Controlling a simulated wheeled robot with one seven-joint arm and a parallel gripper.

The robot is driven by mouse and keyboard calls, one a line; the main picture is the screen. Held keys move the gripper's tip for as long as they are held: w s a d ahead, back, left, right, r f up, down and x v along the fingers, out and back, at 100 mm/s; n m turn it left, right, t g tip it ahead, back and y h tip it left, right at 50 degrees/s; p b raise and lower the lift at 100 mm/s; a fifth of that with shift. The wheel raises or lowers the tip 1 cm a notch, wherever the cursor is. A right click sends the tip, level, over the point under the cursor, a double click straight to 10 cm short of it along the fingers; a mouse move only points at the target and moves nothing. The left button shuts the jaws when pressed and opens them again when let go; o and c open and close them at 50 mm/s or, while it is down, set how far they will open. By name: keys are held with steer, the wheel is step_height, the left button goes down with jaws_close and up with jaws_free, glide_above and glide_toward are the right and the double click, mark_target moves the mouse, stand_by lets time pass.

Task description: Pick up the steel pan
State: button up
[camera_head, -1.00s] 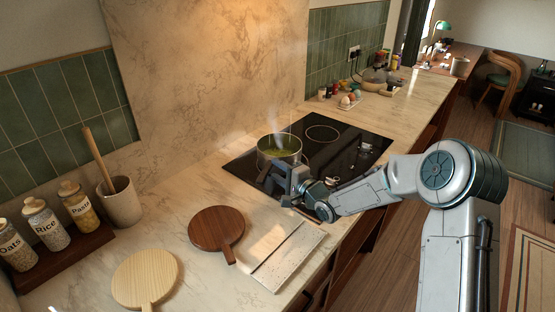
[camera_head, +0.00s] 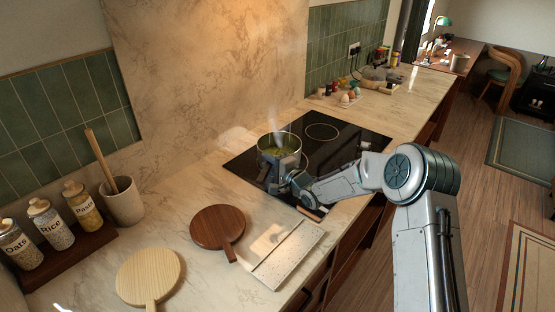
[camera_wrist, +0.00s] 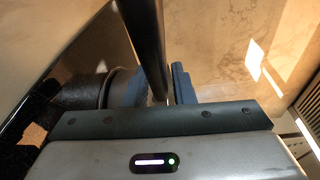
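The steel pan (camera_head: 265,157) stands upright on the front left part of the black hob (camera_head: 243,167). It holds something green, and steam rises from it. My gripper (camera_head: 284,170) is at the near side of the pan and hides part of its wall. In the wrist view, a dark bar that looks like the handle (camera_wrist: 146,40) runs down between the two fingers of my gripper (camera_wrist: 157,88). A thin gap seems to show beside the right finger, so the fingers look open around the bar. A dark round shape, perhaps the pan's side, shows left of the fingers.
A round dark board (camera_head: 217,226), a pale board (camera_head: 149,275) and a light slab (camera_head: 293,258) lie on the near counter. Labelled jars (camera_head: 50,225) and a utensil crock (camera_head: 123,201) stand at left. Eggs (camera_head: 348,98) and small bottles are beyond the hob.

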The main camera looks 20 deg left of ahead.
jaws_close()
stand_by(1.1)
steer(key=shift+a+r, duration=0.1)
steer(key=shift+r, duration=0.1)
